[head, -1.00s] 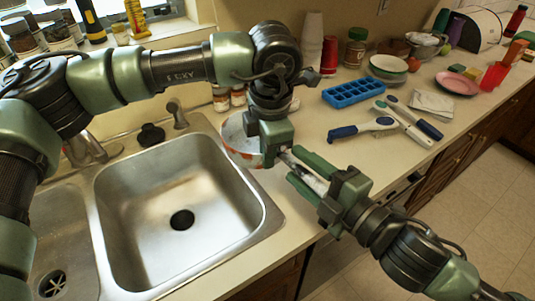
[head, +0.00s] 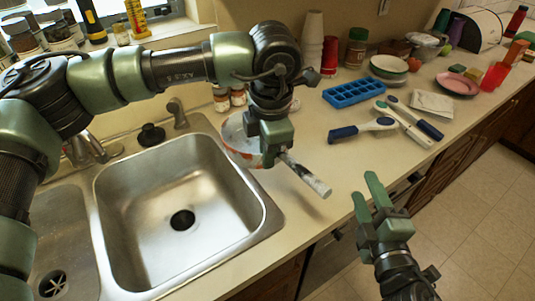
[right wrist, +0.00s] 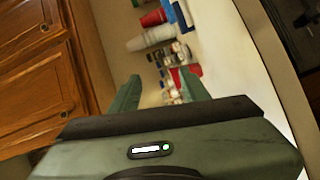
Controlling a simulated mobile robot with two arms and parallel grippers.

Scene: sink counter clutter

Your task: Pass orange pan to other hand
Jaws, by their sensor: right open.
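The orange pan (head: 236,142), pale inside with an orange-patterned rim, is at the sink's right edge in the head view. My left gripper (head: 275,152) points down and is shut on the pan where the handle meets the bowl, hiding that part. My right gripper (head: 369,198) is open and empty, right of the handle's free end and apart from it. Its two spread fingers also show in the right wrist view (right wrist: 158,90), with nothing between them.
The steel sink (head: 180,215) lies left of the pan. Behind are small jars (head: 221,98), a blue ice tray (head: 354,93) and several blue-handled utensils (head: 362,128). Bowls, cups and a pink plate (head: 458,83) stand further right. Open floor lies in front.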

